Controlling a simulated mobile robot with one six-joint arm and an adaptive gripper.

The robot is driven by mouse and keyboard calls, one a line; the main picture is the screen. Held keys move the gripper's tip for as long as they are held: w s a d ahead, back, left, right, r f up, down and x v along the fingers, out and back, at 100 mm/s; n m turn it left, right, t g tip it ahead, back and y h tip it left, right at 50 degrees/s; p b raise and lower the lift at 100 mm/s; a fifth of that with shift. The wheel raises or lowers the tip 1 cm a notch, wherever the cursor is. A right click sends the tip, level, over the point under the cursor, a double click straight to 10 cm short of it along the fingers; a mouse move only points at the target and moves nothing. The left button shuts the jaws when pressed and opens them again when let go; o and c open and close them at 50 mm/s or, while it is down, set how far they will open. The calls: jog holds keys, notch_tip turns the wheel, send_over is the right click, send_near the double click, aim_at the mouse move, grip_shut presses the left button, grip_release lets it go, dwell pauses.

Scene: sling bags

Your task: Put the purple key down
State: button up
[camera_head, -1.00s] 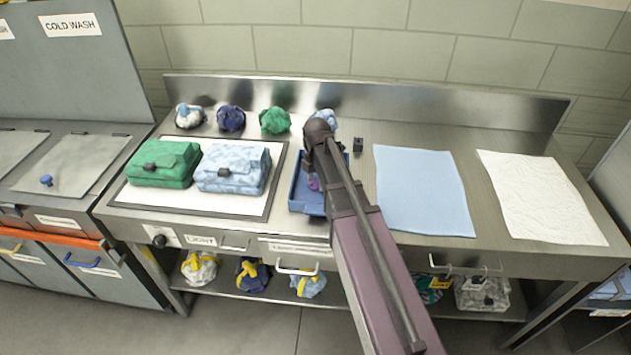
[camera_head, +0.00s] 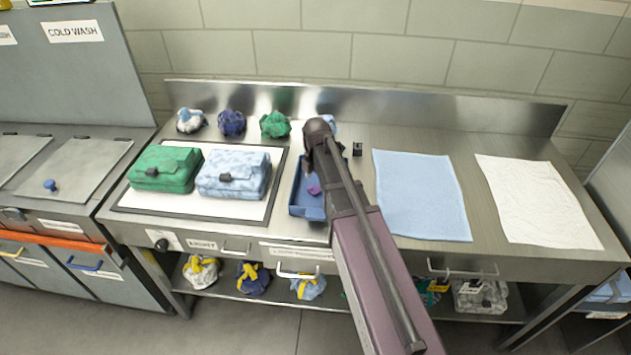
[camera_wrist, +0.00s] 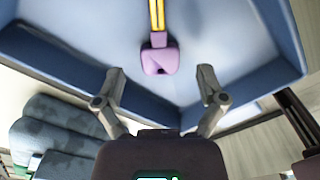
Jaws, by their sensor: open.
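The purple key (camera_head: 313,190) lies in the blue tray (camera_head: 298,208) on the steel counter. In the wrist view its purple head (camera_wrist: 160,60) and yellow shaft (camera_wrist: 157,15) show clearly against the floor of the tray (camera_wrist: 262,82). My gripper (camera_wrist: 160,87) is open, with its two fingers apart on either side below the key's head. Neither finger touches the key. In the head view the arm hides most of my gripper and the right part of the tray.
A green bag (camera_head: 165,170) and a pale blue bag (camera_head: 233,175) sit on a white board left of the tray. A small black block (camera_head: 357,149), a blue cloth (camera_head: 422,195) and a white cloth (camera_head: 538,200) lie to the right. Several cloth bundles line the back.

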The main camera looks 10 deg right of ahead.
aim_at(317, 191)
notch_tip(317, 191, up, 10)
jog(key=p, duration=0.9)
jog(key=shift+r, duration=0.1)
dwell(0.6)
jog(key=s+d+m, duration=0.1)
jog(key=s+m, duration=1.6)
jog(key=m, duration=0.6)
jog(key=shift+s, duration=0.2)
dwell(0.6)
